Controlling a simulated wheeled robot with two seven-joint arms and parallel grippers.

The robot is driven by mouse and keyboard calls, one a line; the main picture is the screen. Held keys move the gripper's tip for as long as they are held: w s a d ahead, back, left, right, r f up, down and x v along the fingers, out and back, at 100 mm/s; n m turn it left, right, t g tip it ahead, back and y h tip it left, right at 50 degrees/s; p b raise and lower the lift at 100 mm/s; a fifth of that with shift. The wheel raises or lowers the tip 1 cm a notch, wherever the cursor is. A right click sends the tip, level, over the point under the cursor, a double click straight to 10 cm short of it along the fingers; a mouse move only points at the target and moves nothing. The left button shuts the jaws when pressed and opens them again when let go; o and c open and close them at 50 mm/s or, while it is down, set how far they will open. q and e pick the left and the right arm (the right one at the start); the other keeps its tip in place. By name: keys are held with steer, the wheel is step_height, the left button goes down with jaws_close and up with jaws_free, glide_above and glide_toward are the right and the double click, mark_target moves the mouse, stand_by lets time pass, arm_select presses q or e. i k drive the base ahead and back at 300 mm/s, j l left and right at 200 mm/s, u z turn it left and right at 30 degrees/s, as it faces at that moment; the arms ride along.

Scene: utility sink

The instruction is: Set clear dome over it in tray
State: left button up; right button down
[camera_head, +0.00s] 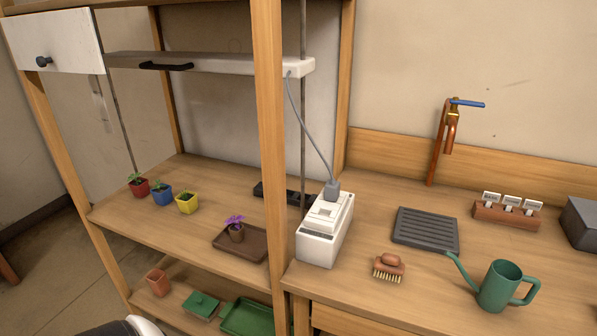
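A brown tray (258,255) sits on the wooden shelf at the middle left, beside the upright post. A small brown pot with a purple-flowered plant (236,231) stands upright in the tray. I see no clear dome in this view. Neither of my grippers is in view.
Small red (139,188), blue (161,195) and yellow (186,203) pots stand left on the shelf. A post (270,150) rises right of the tray. A green tray (240,318) lies below. A white box (325,232), brush (388,267) and watering can (500,288) stand right.

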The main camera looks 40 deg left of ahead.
mark_target(246, 241)
steer(key=k+j, duration=0.15)
steer(key=j, duration=0.5)
steer(key=k+j, duration=0.1)
steer(key=j, duration=0.5)
steer(key=k+j, duration=0.15)
steer(key=j, duration=0.5)
steer(key=k+j, duration=0.1)
steer(key=j, duration=0.55)
steer(key=k+j, duration=0.15)
steer(key=j, duration=0.5)
steer(key=k+j, duration=0.1)
steer(key=j, duration=0.5)
steer(key=k+j, duration=0.15)
steer(key=j, duration=0.5)
steer(key=k+j, duration=0.1)
steer(key=j, duration=0.55)
